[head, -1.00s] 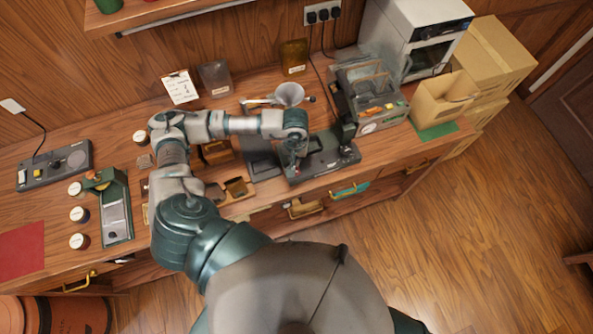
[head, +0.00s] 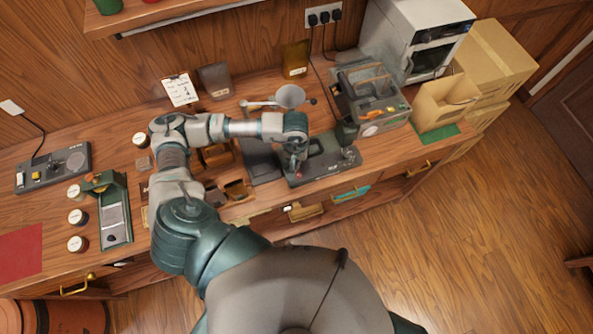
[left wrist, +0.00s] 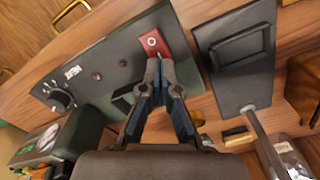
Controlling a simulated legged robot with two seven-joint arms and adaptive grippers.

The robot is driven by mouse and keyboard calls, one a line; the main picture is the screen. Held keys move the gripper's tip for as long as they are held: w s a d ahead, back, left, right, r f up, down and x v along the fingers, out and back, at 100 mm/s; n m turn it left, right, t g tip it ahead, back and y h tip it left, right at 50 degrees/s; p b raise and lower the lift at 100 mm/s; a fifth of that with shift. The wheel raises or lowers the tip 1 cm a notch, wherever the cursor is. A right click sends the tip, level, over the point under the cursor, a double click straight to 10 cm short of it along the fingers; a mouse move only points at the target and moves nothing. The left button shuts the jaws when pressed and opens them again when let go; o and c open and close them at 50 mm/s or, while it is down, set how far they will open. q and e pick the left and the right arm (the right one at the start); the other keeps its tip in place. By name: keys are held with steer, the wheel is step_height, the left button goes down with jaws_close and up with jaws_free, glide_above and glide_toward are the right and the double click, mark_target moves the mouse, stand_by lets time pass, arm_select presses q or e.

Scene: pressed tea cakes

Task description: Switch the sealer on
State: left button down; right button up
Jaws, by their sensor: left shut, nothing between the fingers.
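The sealer (head: 335,164) is a long dark grey machine near the front edge of the bench, below my left forearm's end. In the left wrist view its dark top (left wrist: 95,70) carries a dial, small round knobs and a white label. A red switch with a white ring mark (left wrist: 153,44) sits at its end. My left gripper (left wrist: 160,64) is shut and empty, its fingertips right at the lower edge of the red switch; I cannot tell whether they touch it. In the head view the left gripper (head: 294,171) points down over the sealer's left end. My right gripper is not in view.
A dark flat plate (head: 262,160) lies left of the sealer. A scale-like green device (head: 114,215) and small jars are at the left. A drawer below the sealer is partly open.

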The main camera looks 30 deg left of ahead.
arm_select(q)
steer(key=shift+a, duration=0.15)
steer(key=shift+f, duration=0.1)
stand_by(0.4)
steer(key=shift+f+b, duration=0.4)
steer(key=shift+b, duration=0.1)
steer(key=shift+f+b, duration=0.65)
steer(key=shift+b, duration=0.1)
steer(key=shift+r, duration=0.15)
step_height(320, 180, up, 2)
steer(key=shift+p, duration=0.55)
steer(key=shift+r+p, duration=0.85)
steer(key=shift+r, duration=1.55)
